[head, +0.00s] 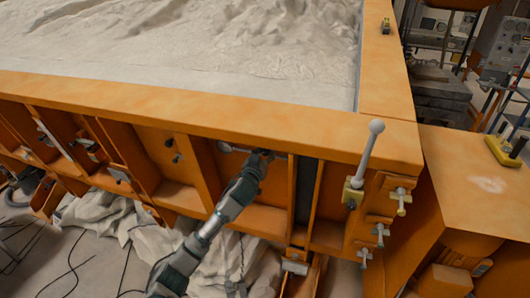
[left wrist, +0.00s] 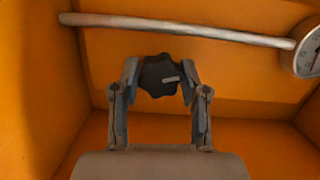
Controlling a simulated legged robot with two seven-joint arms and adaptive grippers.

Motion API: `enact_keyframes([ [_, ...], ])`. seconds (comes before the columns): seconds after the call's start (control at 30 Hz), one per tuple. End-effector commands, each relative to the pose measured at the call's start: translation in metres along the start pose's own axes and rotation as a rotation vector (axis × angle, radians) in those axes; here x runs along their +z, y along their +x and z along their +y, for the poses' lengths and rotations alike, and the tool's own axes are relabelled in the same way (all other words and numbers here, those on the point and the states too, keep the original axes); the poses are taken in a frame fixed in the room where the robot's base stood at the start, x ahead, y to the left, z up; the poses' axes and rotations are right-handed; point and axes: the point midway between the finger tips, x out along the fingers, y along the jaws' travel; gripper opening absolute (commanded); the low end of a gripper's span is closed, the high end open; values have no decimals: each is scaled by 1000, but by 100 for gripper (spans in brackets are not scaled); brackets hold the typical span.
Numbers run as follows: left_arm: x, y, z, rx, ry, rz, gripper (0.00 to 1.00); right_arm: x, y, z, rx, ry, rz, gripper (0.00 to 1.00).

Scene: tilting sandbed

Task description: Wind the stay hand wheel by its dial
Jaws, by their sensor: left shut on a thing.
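In the left wrist view a dark lobed hand wheel (left wrist: 160,77) with a small pale mark sits between the two fingers of my left gripper (left wrist: 158,82). The fingers are shut on it from both sides. A round white-faced dial (left wrist: 311,57) with a dark needle is cut off at the right edge of that view; its reading is too small to tell. In the head view my left gripper (head: 262,156) is inside an orange bay under the sandbed's rim, and the arm hides most of the wheel. My right gripper is not in view.
A pale rod (left wrist: 190,28) runs above the wheel to the dial. Orange ribs (head: 203,180) flank the bay. The orange rim (head: 200,108) of the sandbed lies above my gripper. A ball-topped lever (head: 367,155) and several small valves stand to the right.

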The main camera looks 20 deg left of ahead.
Motion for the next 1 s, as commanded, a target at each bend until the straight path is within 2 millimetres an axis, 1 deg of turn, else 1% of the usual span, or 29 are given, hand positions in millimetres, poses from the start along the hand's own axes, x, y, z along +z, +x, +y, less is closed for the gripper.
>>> enact_keyframes([
  [0.27,-1,0,1,-34,184,-1,9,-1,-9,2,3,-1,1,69],
  [0.6,0,0,2,-90,500,-1,9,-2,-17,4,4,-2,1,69],
  [1.0,2,0,4,-155,876,0,9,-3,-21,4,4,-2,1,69],
])
